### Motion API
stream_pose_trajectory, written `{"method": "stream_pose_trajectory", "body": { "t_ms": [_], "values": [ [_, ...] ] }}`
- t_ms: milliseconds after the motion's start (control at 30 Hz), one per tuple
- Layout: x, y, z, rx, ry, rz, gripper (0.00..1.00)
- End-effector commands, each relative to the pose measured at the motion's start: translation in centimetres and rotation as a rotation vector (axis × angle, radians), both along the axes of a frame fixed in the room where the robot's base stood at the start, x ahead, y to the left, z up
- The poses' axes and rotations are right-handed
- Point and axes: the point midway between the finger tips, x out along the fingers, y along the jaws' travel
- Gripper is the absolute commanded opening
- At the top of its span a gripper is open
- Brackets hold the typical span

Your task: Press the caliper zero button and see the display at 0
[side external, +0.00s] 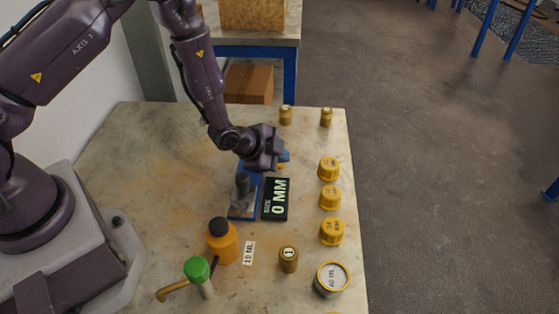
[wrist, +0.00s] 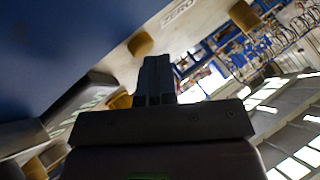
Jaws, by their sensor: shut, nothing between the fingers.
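The display (side external: 275,199) is a dark panel on the table, and it reads 0 MM. To its left stands the caliper fixture (side external: 242,208), with a grey base, a dark cylinder and a blue upright partly hidden behind my gripper. My gripper (side external: 284,156) is shut and empty, just above and behind the display near the top of the blue upright. A small yellow bit shows below the fingers; I cannot tell whether it is the button or whether they touch it. In the wrist view the shut fingers (wrist: 155,78) point toward a pale surface with a ZERO label (wrist: 178,11).
Several yellow caps (side external: 329,169) line the table's right side. An orange bottle (side external: 222,243), a green-capped tube (side external: 198,272), a small brass weight (side external: 288,260) and a 40 ML jar (side external: 332,279) stand in front. Two small brass pieces (side external: 286,115) stand at the back. The table's left middle is clear.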

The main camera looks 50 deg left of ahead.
Motion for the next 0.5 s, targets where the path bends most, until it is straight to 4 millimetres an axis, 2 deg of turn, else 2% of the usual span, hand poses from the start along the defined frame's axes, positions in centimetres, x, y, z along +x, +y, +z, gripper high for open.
{"method": "stream_pose_trajectory", "body": {
  "t_ms": [233,500],
  "values": [
    [0.0,0.0,0.2,0.000,0.001,0.000,0.00],
    [-0.1,0.0,1.6,0.001,0.001,0.001,0.00]
  ]
}}
